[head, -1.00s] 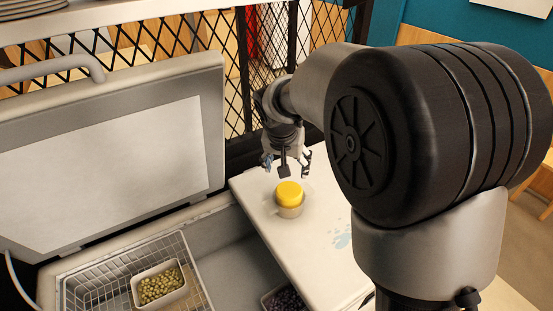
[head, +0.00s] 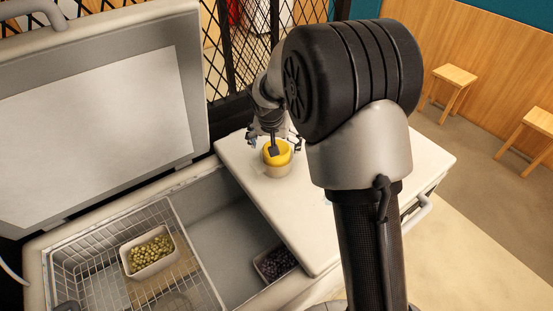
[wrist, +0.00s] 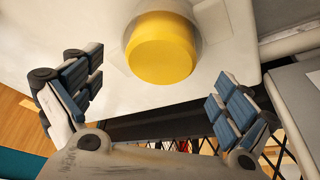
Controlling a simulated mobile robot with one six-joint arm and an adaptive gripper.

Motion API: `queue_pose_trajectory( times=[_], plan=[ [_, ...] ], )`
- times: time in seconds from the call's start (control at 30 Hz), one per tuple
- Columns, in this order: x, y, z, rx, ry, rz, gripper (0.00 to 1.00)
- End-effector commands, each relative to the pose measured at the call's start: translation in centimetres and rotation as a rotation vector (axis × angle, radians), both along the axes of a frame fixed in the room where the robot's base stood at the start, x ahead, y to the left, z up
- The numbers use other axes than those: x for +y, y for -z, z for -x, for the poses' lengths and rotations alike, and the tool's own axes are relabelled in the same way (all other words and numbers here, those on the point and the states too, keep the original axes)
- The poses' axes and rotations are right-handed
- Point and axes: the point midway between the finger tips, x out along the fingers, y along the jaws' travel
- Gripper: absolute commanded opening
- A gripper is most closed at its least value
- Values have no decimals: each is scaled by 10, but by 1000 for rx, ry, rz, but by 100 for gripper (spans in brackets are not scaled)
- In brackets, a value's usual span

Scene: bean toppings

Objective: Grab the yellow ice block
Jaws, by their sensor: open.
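The yellow ice block (head: 284,154) is a short round cylinder. It sits in a small pale cup (head: 279,170) on the white counter top. In the wrist view the yellow block (wrist: 160,48) is at the top centre, beyond the fingertips, with the clear rim of its cup around it. My gripper (head: 275,143) is open and empty, just behind and above the block in the head view. In the wrist view its two blue-padded fingers (wrist: 155,93) are spread wide to either side, apart from the block. My gripper partly covers the block in the head view.
The white counter top (head: 316,241) is otherwise mostly clear. An open freezer well lies to the left, with a wire basket (head: 85,245) holding a tub of green beans (head: 150,252). A tub of dark beans (head: 276,263) is partly under the counter edge. The raised lid (head: 100,130) stands at left.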

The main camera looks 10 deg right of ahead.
Motion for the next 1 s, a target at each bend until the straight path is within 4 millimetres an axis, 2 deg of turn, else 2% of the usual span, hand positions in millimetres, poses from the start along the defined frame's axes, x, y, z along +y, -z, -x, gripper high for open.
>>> queue_pose_trajectory(
  times=[0.03, 0.2, 0.47, 1.0],
  plan=[
    [-1, 13, -1, 3, 0, 0, 96],
    [-4, 34, -9, 2, 0, 0, 96],
    [-4, 35, -10, 0, -1, 0, 95],
    [-4, 35, -10, 1, -1, 1, 59]
  ],
)
